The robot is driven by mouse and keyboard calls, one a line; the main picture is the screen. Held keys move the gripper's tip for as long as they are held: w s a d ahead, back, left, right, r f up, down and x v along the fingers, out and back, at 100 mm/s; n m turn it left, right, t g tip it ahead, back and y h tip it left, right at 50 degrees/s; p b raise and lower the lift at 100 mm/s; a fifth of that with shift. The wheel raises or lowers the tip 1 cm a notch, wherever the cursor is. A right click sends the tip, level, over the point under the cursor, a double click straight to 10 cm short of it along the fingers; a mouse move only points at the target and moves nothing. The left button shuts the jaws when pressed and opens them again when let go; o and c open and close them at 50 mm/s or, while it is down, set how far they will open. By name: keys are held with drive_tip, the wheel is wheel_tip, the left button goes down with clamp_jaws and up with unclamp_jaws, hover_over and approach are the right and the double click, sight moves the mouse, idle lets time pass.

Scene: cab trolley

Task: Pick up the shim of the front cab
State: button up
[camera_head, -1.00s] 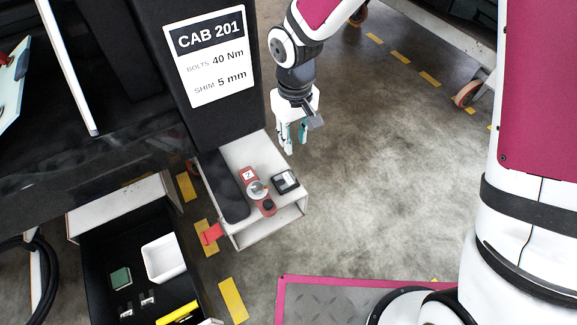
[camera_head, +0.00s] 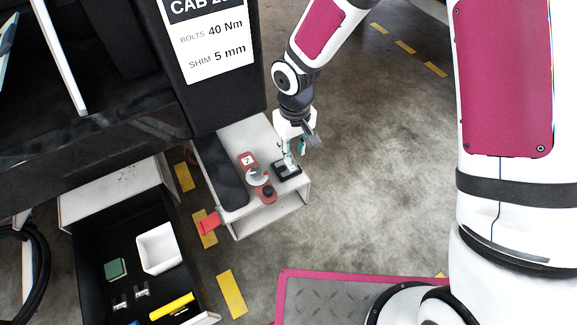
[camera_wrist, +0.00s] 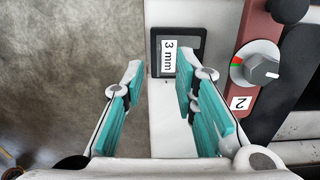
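A dark square piece with a white "3 mm" label (camera_wrist: 168,57), the shim-like item here, lies on a pale shelf (camera_wrist: 170,130) under the cab sign. It also shows in the head view (camera_head: 287,169), partly hidden by my gripper. My gripper (camera_head: 291,157) is above this piece. In the wrist view my gripper (camera_wrist: 160,72) has its teal fingers apart with nothing between them, and the piece lies beyond the tips. I cannot tell the exact height gap. The sign (camera_head: 208,45) reads "BOLTS 40 Nm" and "SHIM 5 mm".
A red bar marked "2" with a round knob (camera_wrist: 258,68) lies right beside the piece. A black drawer (camera_head: 95,255) with a white bin (camera_head: 160,248) is at lower left. Floor right of the shelf is clear.

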wheel_tip(320, 180, down, 3)
drive_tip(key=shift+f+b, duration=0.15)
drive_tip(key=shift+b, duration=0.5)
clamp_jaws()
drive_tip(key=shift+r, duration=0.2)
